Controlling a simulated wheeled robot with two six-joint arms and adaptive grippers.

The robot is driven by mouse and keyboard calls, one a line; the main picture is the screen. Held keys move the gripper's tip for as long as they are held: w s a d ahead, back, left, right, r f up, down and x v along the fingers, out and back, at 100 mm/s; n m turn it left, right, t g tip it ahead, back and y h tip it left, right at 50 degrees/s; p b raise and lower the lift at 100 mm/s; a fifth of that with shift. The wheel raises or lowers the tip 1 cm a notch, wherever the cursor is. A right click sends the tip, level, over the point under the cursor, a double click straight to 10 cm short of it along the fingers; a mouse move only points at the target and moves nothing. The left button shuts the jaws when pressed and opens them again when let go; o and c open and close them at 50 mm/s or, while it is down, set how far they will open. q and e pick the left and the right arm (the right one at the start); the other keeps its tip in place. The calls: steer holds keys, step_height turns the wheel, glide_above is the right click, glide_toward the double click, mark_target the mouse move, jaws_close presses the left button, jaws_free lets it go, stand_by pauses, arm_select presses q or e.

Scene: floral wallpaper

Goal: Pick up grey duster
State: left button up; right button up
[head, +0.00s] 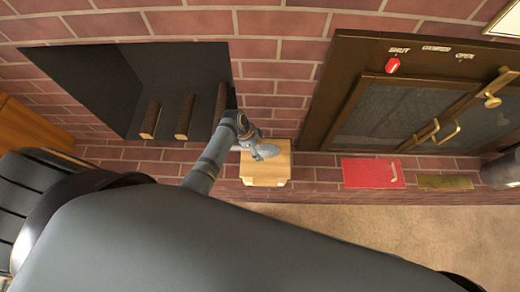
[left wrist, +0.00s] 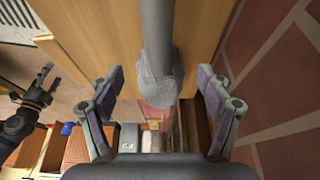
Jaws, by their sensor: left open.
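The grey duster (head: 265,152) lies on top of a light wooden block (head: 262,177) by the brick wall. In the left wrist view the duster (left wrist: 158,78) shows as a grey handle with a rounded, rough-looking end against the wood (left wrist: 100,35). My left gripper (head: 250,138) is at the duster, over the block's back edge. In the left wrist view its fingers are spread on both sides of the duster's end, with gaps visible. A dark jointed shape (left wrist: 25,115) at the left of that view may be my right gripper; its jaws are unclear.
Behind stands a brick wall with a dark recess (head: 85,80) holding several wooden bars, and a framed metal door (head: 375,120) with brass handles. A red panel (head: 370,173) and a brass plate (head: 444,182) are right of the block. Tan floor (head: 330,225) is open in front.

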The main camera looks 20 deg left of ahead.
arm_select(q)
steer(key=shift+r, duration=0.1)
steer(key=c, duration=1.4)
